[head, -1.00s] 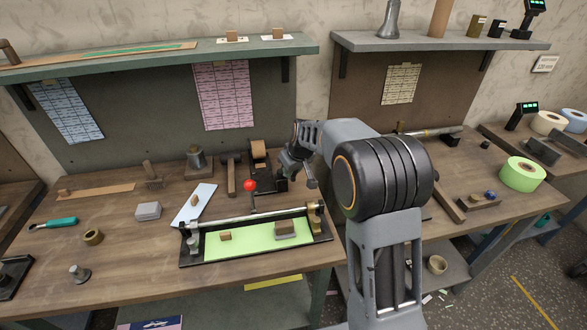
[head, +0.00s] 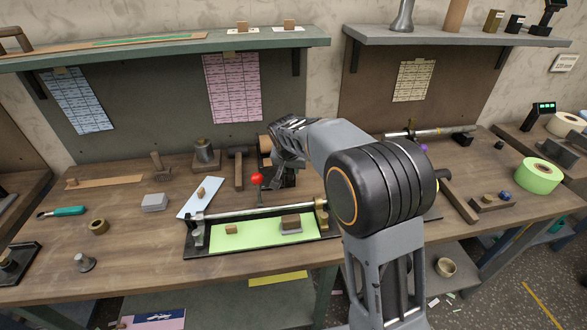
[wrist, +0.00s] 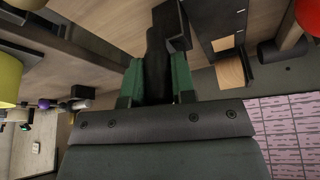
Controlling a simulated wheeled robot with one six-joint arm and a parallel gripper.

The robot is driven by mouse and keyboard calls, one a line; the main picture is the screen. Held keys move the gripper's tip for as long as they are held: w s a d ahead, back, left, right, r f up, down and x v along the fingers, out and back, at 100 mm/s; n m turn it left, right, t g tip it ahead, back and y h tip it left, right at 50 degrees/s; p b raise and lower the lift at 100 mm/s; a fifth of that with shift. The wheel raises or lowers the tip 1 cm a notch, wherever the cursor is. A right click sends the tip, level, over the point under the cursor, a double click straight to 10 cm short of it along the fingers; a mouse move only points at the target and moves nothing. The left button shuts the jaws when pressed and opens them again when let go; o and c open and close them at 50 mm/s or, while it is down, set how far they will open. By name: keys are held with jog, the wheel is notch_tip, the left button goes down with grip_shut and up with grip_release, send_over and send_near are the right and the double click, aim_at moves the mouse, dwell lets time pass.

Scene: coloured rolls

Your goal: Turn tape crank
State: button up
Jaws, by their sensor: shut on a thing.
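The tape machine (head: 285,181) is dark and stands at the back of the workbench, behind the green-mat fixture. The arm hides much of it in the head view. A brown roll or block (head: 266,143) shows at its top left. My gripper (wrist: 156,75) has green-padded fingers shut on a black handle (wrist: 157,48), apparently the crank's. In the head view my gripper (head: 284,150) is over the tape machine, its fingertips hard to make out. The dark machine body (wrist: 215,22) is just beyond the fingers in the wrist view.
A red ball knob (head: 257,178) stands just left of the machine and shows close in the wrist view (wrist: 309,14). The fixture with its light-green mat (head: 262,233) lies in front. A hammer (head: 239,168) is to the left. A lime tape roll (head: 540,175) is far right.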

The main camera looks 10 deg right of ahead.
jog(key=shift+a+m, duration=0.1)
jog(key=shift+m, duration=0.2)
dwell(0.4)
jog(key=o, duration=0.9)
jog(key=v, duration=1.3)
jog(key=shift+a+r, duration=0.1)
jog(key=shift+r, duration=0.35)
